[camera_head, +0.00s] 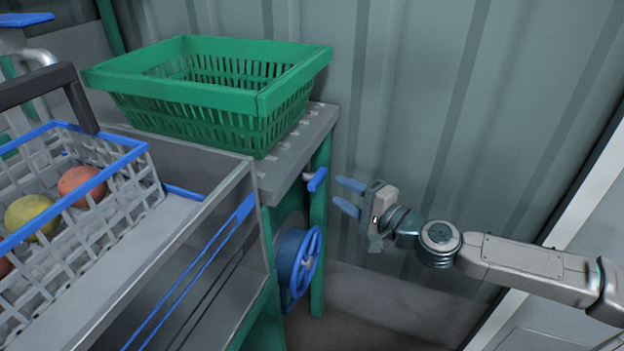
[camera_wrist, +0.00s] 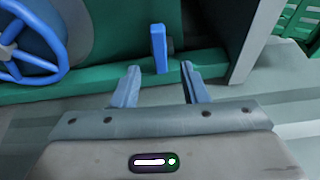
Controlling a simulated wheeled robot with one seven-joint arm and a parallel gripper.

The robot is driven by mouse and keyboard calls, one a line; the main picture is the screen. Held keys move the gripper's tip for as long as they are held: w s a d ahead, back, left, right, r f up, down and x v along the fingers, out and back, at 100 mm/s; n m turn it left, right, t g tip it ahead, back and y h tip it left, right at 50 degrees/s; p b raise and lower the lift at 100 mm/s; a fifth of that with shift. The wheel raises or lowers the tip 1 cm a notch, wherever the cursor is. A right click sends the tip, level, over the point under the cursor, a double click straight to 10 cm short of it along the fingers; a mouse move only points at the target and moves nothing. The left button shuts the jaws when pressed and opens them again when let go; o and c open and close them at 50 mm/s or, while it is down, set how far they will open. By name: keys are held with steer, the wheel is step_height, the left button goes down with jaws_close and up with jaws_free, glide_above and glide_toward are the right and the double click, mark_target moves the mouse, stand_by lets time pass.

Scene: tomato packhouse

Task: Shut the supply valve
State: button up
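A small blue valve lever (camera_head: 317,180) sticks out on a short grey stem beside the green leg of the stand. In the wrist view the lever (camera_wrist: 158,48) stands upright, just beyond my fingertips and in line with the gap between them. A blue handwheel (camera_head: 300,262) is mounted lower down; part of it shows at the left of the wrist view (camera_wrist: 30,45). No label shows which one is the supply valve. My gripper (camera_head: 343,196) is open and empty, to the right of the lever, with its blue fingers (camera_wrist: 160,82) apart and not touching it.
A green crate (camera_head: 200,105) stands on a grey bench top (camera_head: 290,160). A white crate with blue rim (camera_head: 112,162) holds several fruits at left. Another blue handle (camera_head: 25,20) shows at top left. A corrugated wall (camera_head: 480,120) is behind my arm.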

mark_target(321, 181)
steer(key=b+x, duration=0.2)
steer(key=x, duration=0.8)
steer(key=shift+b, duration=0.35)
jaws_close()
